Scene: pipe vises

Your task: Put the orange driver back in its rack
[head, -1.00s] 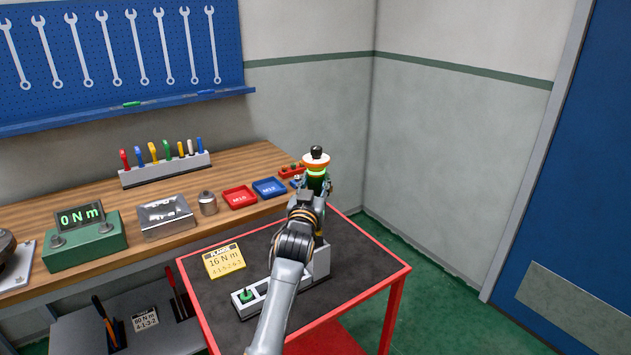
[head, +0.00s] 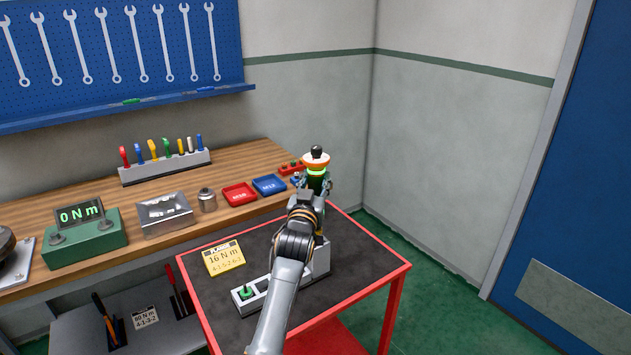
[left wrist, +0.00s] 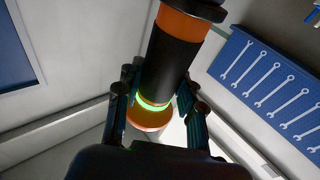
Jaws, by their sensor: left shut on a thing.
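The orange driver (head: 316,162) has an orange and white collar, a black top and a lit green ring. My left gripper (head: 315,186) is shut on it and holds it up over the cart's far side. In the left wrist view the driver (left wrist: 168,68) shows as a black and orange cylinder between the fingers. The grey rack (head: 321,262) stands on the cart, partly hidden behind my left arm. A green-handled piece (head: 246,292) sits at its left end. My right gripper is out of view.
The red cart (head: 375,283) has a dark top, clear at the right, and a yellow 16 N m card (head: 224,259). Behind it, a wooden bench (head: 245,158) carries red and blue trays, a metal box, a green torque tester (head: 85,240) and a screwdriver rack (head: 165,170).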

